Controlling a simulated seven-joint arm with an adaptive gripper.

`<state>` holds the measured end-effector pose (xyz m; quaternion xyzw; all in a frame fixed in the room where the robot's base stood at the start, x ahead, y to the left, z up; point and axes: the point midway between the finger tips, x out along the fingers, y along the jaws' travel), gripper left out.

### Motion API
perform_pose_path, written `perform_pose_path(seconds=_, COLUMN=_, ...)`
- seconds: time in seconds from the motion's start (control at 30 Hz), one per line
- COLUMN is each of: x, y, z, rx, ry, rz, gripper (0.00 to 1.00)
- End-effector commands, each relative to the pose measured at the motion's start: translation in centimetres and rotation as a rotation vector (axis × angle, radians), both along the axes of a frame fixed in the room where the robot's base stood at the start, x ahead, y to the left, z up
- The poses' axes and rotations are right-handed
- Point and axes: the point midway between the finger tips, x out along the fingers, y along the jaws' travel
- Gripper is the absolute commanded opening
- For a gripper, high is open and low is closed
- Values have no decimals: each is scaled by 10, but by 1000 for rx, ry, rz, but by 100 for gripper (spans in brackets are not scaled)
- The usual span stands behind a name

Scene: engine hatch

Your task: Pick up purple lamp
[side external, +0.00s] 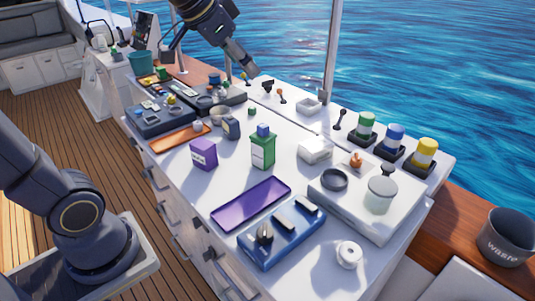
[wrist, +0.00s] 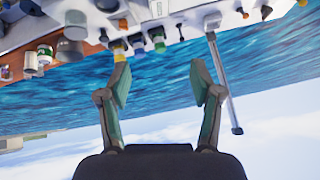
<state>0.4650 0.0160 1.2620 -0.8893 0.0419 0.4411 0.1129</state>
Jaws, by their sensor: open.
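No object is clearly a purple lamp. The purple things in the side view are an upright box (side external: 203,154) with a pale label and a flat tray (side external: 230,209), both on the white worktop. Three lamp-like cylinders stand in dark bases along the far right edge: green (side external: 366,124), blue or bluish violet (side external: 394,137) and yellow (side external: 426,151). They show upside down at the top of the wrist view, the blue one (wrist: 137,42) in the middle. My gripper (wrist: 160,88) is open and empty, with sea between its fingers. In the side view it is above the worktop's far edge (side external: 246,68).
A green box (side external: 263,150), a blue tray with parts (side external: 280,238) and a raised white panel (side external: 350,211) with a ring and jar occupy the worktop. A post (side external: 330,60) rises at the far edge. A bin (side external: 507,238) stands at the right.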

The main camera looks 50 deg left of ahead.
Motion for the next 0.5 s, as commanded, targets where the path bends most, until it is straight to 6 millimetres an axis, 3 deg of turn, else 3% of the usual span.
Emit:
perform_pose_path(seconds=0.03, x=29, y=13, z=-4, rx=4, ry=15, rz=7, gripper=65)
perform_pose_path(seconds=0.1, x=69, y=32, z=-14, rx=8, ry=32, rz=14, gripper=65)
perform_pose_path(seconds=0.23, x=131, y=80, z=-53, rx=-11, ry=77, rz=47, gripper=65)
perform_pose_path(seconds=0.37, x=166, y=129, z=-109, rx=-60, ry=135, rz=107, gripper=65)
perform_pose_path(seconds=0.5, x=172, y=166, z=-165, rx=-115, ry=206, rz=170, gripper=65)
